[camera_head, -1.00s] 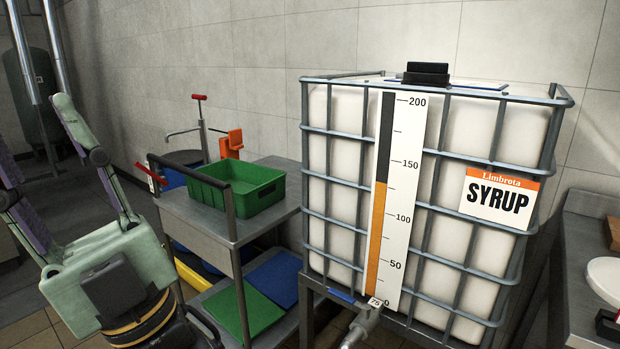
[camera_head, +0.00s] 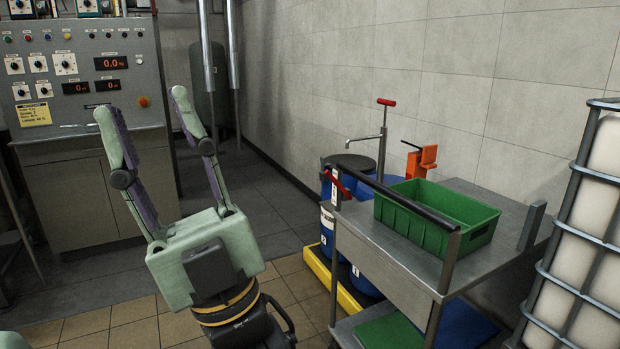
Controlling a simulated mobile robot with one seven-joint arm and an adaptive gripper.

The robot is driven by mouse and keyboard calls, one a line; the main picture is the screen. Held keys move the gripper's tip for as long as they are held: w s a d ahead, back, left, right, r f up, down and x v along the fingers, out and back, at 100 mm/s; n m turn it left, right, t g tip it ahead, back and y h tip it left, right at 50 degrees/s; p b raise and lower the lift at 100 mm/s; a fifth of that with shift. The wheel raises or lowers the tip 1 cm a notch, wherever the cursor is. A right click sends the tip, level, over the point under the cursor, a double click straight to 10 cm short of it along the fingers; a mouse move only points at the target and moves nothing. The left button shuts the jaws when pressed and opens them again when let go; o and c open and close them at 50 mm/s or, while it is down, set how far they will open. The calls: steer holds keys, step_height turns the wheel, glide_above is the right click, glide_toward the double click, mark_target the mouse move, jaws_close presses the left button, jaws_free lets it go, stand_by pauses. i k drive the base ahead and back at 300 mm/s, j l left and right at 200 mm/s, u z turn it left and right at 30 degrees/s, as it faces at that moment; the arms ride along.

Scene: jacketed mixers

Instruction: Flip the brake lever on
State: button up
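A small red lever (camera_head: 338,184) sits at the left end of the grey steel cart (camera_head: 395,243), by the cart's black push handle. It slants up to the left. I take it for the brake lever, but no label on it can be read. My gripper (camera_head: 143,106) is pale green with purple finger pads. It points upward, its two fingers spread wide apart with nothing between them. It is to the left of the cart, well apart from the red lever in the picture.
A green bin (camera_head: 437,222) stands on the cart. Blue drums (camera_head: 328,220) with a red-handled pump (camera_head: 386,103) stand behind it on a yellow pallet (camera_head: 335,282). A caged white tank (camera_head: 590,240) is at right. A control panel (camera_head: 85,85) is at back left. Tiled floor lies open between.

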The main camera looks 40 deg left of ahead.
mark_target(327, 172)
steer(key=i+j+u, duration=0.25)
steer(key=j, duration=0.3)
steer(key=i+j+u, duration=0.2)
steer(key=i+j, duration=0.2)
steer(key=j, duration=0.1)
